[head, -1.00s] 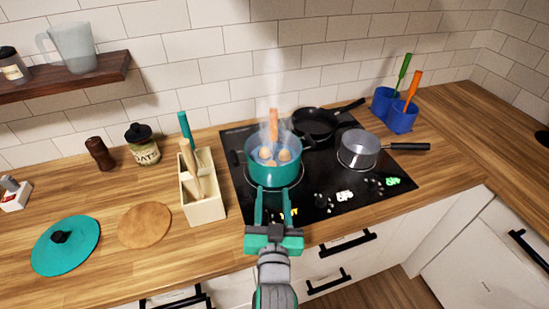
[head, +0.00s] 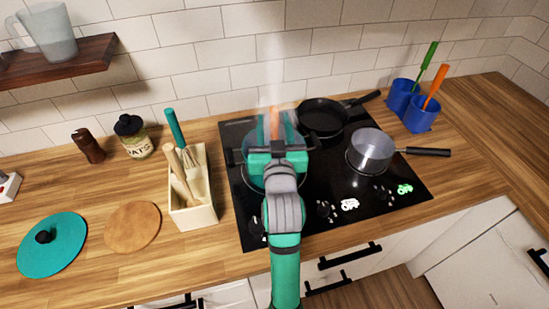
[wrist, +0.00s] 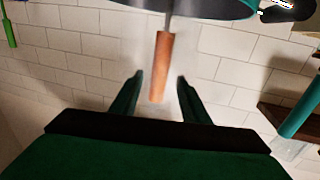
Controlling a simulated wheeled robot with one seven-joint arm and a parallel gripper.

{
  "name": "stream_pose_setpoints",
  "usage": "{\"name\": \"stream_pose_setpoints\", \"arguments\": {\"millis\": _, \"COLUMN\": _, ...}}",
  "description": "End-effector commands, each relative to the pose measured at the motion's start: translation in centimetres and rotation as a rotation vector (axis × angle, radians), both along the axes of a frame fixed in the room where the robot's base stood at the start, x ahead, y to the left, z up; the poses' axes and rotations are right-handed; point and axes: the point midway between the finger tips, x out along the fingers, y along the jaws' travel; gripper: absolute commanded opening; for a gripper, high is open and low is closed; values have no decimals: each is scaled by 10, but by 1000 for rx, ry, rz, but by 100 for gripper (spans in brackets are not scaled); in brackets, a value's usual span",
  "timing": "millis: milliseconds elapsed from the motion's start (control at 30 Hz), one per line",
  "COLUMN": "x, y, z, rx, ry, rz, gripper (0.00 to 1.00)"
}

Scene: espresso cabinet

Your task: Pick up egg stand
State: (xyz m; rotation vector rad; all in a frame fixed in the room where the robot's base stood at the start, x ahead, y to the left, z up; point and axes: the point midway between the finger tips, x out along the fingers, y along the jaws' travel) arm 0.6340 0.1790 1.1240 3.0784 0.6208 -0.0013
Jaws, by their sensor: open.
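The egg stand's wooden handle (head: 275,122) rises above the teal pot (head: 251,176) on the stove. In the wrist view the handle (wrist: 161,65) hangs from a thin metal rod, with the pot (wrist: 190,8) at the top edge. My gripper (wrist: 159,78) is open, and the handle's end shows between its two fingers with a gap on each side. I cannot tell how deep the handle sits between them. In the head view my gripper (head: 276,128) is over the pot and hides most of it, including the eggs. Steam blurs the handle.
A black frying pan (head: 323,117) and a grey saucepan (head: 371,150) stand right of the pot on the black cooktop (head: 330,180). A cream utensil holder (head: 194,205) stands close on the left. The tiled wall (head: 335,55) is behind.

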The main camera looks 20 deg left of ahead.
Motion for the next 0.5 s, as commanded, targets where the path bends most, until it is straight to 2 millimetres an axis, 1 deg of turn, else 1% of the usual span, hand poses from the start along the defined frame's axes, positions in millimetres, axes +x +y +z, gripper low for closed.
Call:
{"name": "stream_pose_setpoints", "arguments": {"millis": 233, "x": 16, "y": 6, "z": 0, "rx": -1, "ry": -1, "rz": 1, "gripper": 42}}
{"name": "stream_pose_setpoints", "arguments": {"millis": 400, "x": 39, "y": 14, "z": -1, "rx": 0, "ry": -1, "rz": 0, "gripper": 42}}
{"name": "stream_pose_setpoints", "arguments": {"millis": 500, "x": 49, "y": 19, "z": -2, "rx": -1, "ry": 0, "rz": 0, "gripper": 42}}
